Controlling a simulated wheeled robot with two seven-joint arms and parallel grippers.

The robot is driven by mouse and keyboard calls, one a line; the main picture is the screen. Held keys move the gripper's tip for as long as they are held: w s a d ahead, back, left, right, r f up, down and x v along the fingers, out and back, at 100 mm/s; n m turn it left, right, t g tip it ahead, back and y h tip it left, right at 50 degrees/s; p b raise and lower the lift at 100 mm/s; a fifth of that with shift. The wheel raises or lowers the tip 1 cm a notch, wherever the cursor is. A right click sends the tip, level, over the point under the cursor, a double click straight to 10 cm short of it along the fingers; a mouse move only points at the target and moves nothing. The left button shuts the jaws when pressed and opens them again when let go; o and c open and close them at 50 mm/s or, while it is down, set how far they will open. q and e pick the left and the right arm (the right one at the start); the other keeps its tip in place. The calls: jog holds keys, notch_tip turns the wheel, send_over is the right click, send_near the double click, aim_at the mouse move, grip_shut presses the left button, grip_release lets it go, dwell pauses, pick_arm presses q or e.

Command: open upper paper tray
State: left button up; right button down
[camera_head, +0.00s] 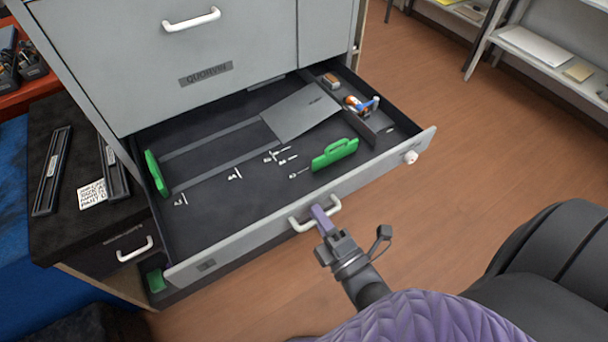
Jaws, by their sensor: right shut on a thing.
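The paper tray (240,239) is a wide grey drawer pulled out of the light grey cabinet (120,60), with its dark inside showing. A white handle (301,227) sits on its front face. My right gripper (322,214) is shut on that handle near its right end. Inside the tray are green guides (335,153), a grey plate (301,113) and a side compartment with small items. Above it, a closed front panel carries another white handle (191,19). My left gripper is not in view.
A dark side unit (80,225) with black bars and a white label stands at the left, beside a blue surface (12,200). White shelves (550,50) stand at the upper right. Wooden floor (450,150) is clear between shelves and tray.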

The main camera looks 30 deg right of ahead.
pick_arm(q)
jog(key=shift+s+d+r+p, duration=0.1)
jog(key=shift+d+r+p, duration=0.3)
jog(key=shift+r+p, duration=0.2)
pick_arm(e)
jog(key=s, duration=1)
jog(key=shift+d, duration=0.2)
jog(key=shift+s, duration=0.1)
jog(key=c, duration=1)
grip_release()
jog(key=shift+o, duration=0.2)
pick_arm(q)
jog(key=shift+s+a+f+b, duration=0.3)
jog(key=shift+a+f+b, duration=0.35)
jog(key=shift+b, duration=0.1)
pick_arm(e)
jog(key=s+f, duration=0.1)
jog(key=s, duration=0.8)
jog(key=shift+s+d+f, duration=0.15)
jog(key=shift+s+f, duration=0.25)
